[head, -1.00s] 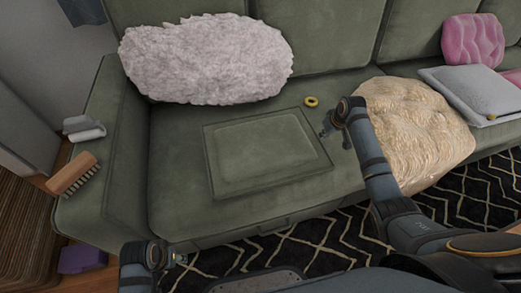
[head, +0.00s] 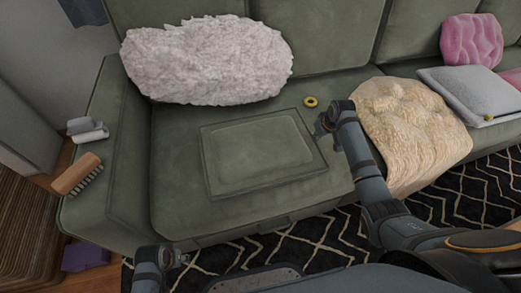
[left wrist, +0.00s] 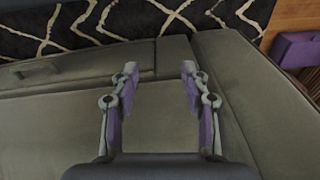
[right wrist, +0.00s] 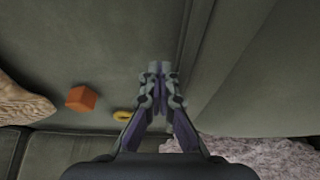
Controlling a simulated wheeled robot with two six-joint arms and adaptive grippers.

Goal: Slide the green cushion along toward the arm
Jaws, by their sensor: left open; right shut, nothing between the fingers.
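The green cushion (head: 262,150) is a flat, bordered square lying on the green sofa seat, left of the middle. The sofa arm (head: 98,185) stands to its left, with a strip of bare seat between them. My right gripper (head: 321,127) is shut and empty, low beside the cushion's right edge. In the right wrist view its closed fingertips (right wrist: 160,70) are close to the cushion's side (right wrist: 235,60); I cannot tell whether they touch. My left gripper (head: 180,257) is open and empty in front of the sofa. Its spread fingers show in the left wrist view (left wrist: 159,72).
A fluffy pale pillow (head: 205,58) lies behind the cushion. A yellow ring (head: 311,102) and an orange block (right wrist: 81,98) lie near my right gripper. A cream throw (head: 415,130) drapes to the right. A brush (head: 75,174) rests on the sofa arm.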

